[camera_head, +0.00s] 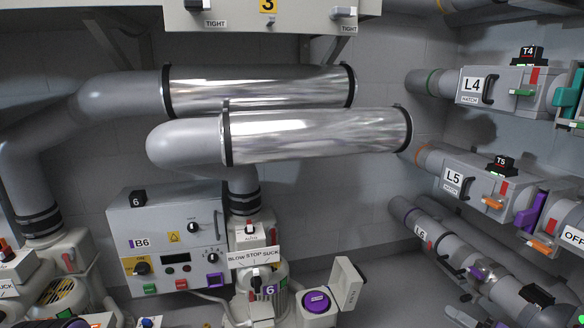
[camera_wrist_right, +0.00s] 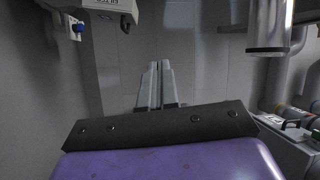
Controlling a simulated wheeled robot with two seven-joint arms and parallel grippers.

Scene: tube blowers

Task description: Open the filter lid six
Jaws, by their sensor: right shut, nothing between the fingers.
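Filter lid six (camera_head: 347,283) is a light grey panel in the head view, low and right of the middle. It stands raised and tilted at the right side of a grey filter housing (camera_head: 318,322). A round purple filter cap (camera_head: 316,301) shows in the housing's open top. Blower six (camera_head: 262,290), marked with a purple 6, stands just left of it. My left gripper is not in view.
Control box B6 (camera_head: 168,240) stands left of blower six under large shiny pipes (camera_head: 315,135). Pipes L4 (camera_head: 473,85), L5 (camera_head: 452,182) and L6 (camera_head: 422,237) run along the right wall. Bare floor (camera_head: 385,275) shows between the lid and L6.

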